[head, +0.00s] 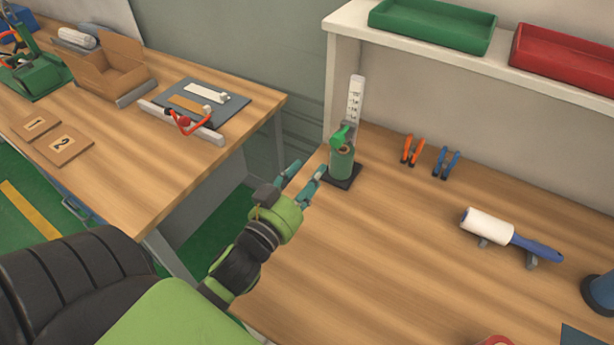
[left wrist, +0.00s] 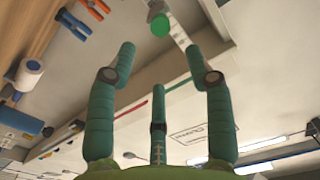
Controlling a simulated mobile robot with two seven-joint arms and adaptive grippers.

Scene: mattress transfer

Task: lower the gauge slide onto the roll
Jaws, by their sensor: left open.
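The gauge has a white upright scale (head: 355,100) with dark marks, on a dark base (head: 345,183) near the left edge of the right-hand workbench. Its green slide (head: 341,134) sits on the lower part of the scale, just above the green roll (head: 341,163) with a brown core. I cannot tell whether slide and roll touch. My left gripper (head: 307,171) is open and empty, left of the roll and apart from it. In the left wrist view the slide's green end (left wrist: 160,24) shows beyond and between the open fingers; the roll is not seen there. My right gripper is not in view.
Orange pliers (head: 412,150) and blue pliers (head: 446,163) lie right of the gauge. A lint roller (head: 490,228) rests on grey supports farther right. A shelf (head: 400,50) with green and red trays stands behind. The bench's middle is clear. A gap separates the left bench (head: 110,190).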

